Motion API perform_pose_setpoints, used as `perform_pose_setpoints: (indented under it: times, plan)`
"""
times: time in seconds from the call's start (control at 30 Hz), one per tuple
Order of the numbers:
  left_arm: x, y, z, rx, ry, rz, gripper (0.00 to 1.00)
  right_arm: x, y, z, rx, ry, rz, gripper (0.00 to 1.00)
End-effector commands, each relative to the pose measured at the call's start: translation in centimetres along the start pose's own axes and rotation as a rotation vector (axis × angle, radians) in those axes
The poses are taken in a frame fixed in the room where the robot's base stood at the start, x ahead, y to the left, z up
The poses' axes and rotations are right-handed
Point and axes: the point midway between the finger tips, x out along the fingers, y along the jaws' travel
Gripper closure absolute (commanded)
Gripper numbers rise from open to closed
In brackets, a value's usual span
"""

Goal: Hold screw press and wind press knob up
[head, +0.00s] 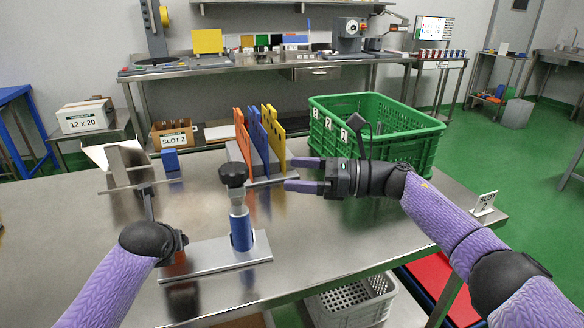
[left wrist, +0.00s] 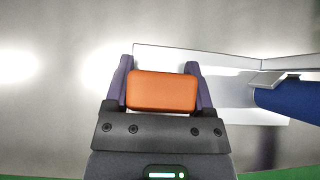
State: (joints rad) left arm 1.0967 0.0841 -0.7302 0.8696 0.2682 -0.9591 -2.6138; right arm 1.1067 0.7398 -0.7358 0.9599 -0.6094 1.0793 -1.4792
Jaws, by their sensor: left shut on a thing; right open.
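The screw press stands on the steel table with a flat grey base plate (head: 222,256), a blue column (head: 241,231) and a black lobed press knob (head: 233,174) on top. An orange block (left wrist: 162,91) sits at the left end of the plate. My left gripper (left wrist: 160,72) is shut on this block, one finger on each side; in the head view its wrist partly hides it. My right gripper (head: 304,175) is open and empty, right of the knob and apart from it, fingers pointing left towards it.
Behind the press stand orange, blue and yellow upright boards (head: 262,138) in a rack. A green crate (head: 400,150) is at the back right, behind my right gripper. A grey metal stand (head: 128,168) is at the left.

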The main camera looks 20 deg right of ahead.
Motion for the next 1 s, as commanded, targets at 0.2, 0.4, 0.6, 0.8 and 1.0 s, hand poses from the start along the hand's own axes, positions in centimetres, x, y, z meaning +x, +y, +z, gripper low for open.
perform_pose_setpoints:
  times: [0.2, 0.4, 0.6, 0.8, 1.0]
  plan:
    - [0.0, 0.0, 0.0, 0.000, 0.000, -0.001, 0.00, 0.0, 0.0, 0.0, 0.000, 0.000, 0.000, 0.00]
    - [-0.1, 0.0, 0.0, 0.000, -0.001, -0.001, 0.00, 0.0, 0.0, 0.0, 0.000, 0.000, 0.000, 0.00]
    - [-2.4, 0.0, 0.1, 0.001, -0.004, -0.002, 0.00, 0.0, 0.0, 0.0, 0.000, 0.000, 0.000, 0.00]
    - [-7.1, 0.1, 0.1, 0.001, -0.004, 0.000, 0.00, 0.0, 0.0, 0.0, 0.000, 0.000, -0.001, 0.00]
    - [-11.0, 0.0, 0.1, 0.000, -0.001, -0.001, 0.00, 0.0, 0.0, 0.0, 0.000, 0.000, -0.001, 0.00]
